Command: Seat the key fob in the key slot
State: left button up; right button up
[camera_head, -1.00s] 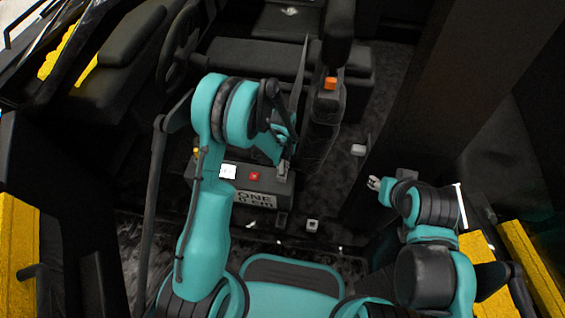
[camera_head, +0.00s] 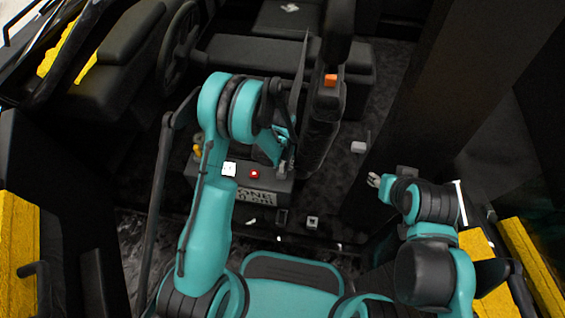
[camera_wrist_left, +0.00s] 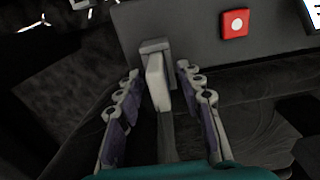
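My left gripper (camera_head: 283,160) is over the right end of a dark box with a red button. In the left wrist view my left gripper (camera_wrist_left: 158,72) has its two fingers apart. A pale grey block (camera_wrist_left: 157,82), likely the key fob, is between the fingers with a visible gap on each side. Its far end meets a grey piece (camera_wrist_left: 155,47) at the box's edge, perhaps the key slot. I cannot tell how far one sits in the other. My right gripper (camera_head: 374,181) is far to the right, and its finger opening is too small to judge.
The dark box (camera_head: 257,184) carries a red button (camera_head: 255,174), a white square (camera_head: 229,169) and a lettered label. A dark upright with an orange cap (camera_head: 330,80) stands just beyond my left gripper. A steering wheel (camera_head: 178,45) is at the upper left.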

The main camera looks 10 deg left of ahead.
pick_arm(q)
notch_tip(320, 180, up, 12)
dwell(0.6)
dwell(0.5)
